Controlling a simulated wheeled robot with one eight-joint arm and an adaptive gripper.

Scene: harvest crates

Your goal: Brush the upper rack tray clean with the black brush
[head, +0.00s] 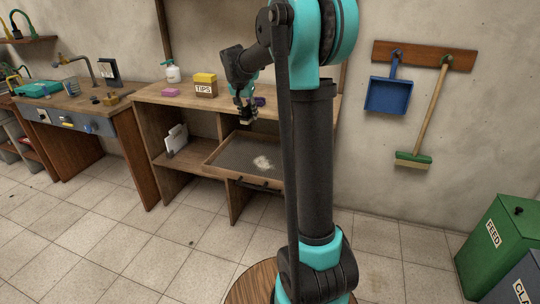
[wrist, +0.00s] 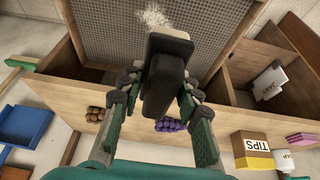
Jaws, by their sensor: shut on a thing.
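The tray (head: 236,153) is pulled out from under the bench top, with a dark mesh floor and wooden rim. A pale heap of debris (head: 263,163) lies on its floor. In the wrist view the mesh tray (wrist: 100,38) fills the top, with the debris (wrist: 151,17) just beyond the brush. My gripper (head: 244,108) is above the tray's back part, near the bench's front edge. In the wrist view my gripper (wrist: 163,82) is shut on the black brush (wrist: 166,72). A pale strip shows at the brush's far end. The brush appears above the tray, apart from the debris.
The bench top holds a yellow TIPS box (head: 205,86), pink block (head: 170,92), white bottle (head: 172,71), and purple (wrist: 171,125) and brown (wrist: 95,114) clusters. A blue dustpan (head: 388,96) and a broom (head: 413,160) hang on the wall. The floor before the tray is clear.

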